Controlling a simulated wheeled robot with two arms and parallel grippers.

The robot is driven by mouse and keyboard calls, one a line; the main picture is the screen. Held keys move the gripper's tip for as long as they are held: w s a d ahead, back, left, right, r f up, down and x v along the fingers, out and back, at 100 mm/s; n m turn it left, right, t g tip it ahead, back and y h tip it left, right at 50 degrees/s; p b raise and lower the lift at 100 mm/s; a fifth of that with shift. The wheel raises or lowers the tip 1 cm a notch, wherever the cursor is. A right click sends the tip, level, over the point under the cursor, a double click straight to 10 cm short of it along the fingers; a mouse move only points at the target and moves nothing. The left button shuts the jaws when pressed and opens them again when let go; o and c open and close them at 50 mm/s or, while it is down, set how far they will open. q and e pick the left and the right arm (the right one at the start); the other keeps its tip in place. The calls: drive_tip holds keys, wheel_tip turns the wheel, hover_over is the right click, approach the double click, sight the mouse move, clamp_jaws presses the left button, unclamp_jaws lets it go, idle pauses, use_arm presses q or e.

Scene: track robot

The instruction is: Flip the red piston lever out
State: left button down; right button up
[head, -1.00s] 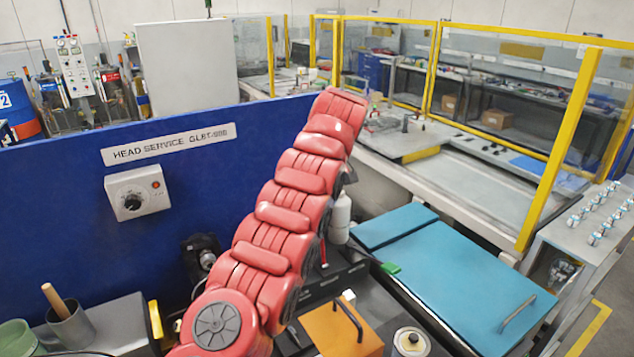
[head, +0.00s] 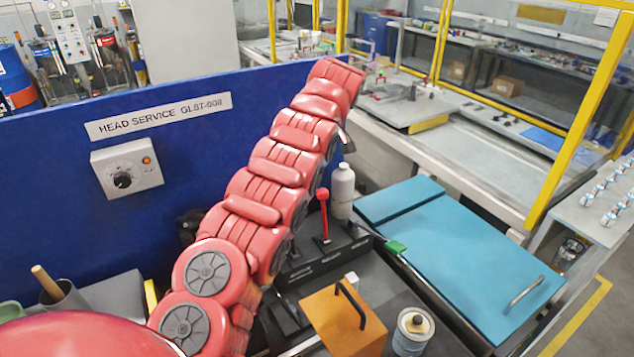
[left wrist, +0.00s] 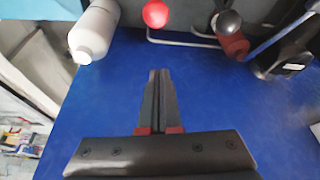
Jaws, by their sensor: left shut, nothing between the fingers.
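The red lever (head: 324,215) stands upright with a round red knob, on a dark base to the right of my red left arm in the head view. In the left wrist view a red ball, seemingly the lever's knob (left wrist: 155,13), is at the top edge, beyond the fingertips and apart from them. My left gripper (left wrist: 159,73) is shut and empty, pointing towards the blue surface. In the head view my arm hides nearly all of this gripper. My right gripper is in neither view.
A white bottle (head: 342,190) stands just behind the lever; it also shows in the left wrist view (left wrist: 93,32). A grey ball knob (left wrist: 229,22) is right of the red one. An orange block (head: 335,322) with a handle, a canister (head: 412,331) and a blue panel (head: 60,160) are nearby.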

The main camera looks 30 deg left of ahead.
use_arm(q)
wheel_tip(320, 180, down, 6)
drive_tip(key=d+p, duration=0.1)
drive_tip(key=p, duration=0.3)
drive_tip(key=shift+s+d+p, duration=0.25)
drive_tip(key=shift+s+p, duration=0.05)
drive_tip(key=shift+p, duration=0.05)
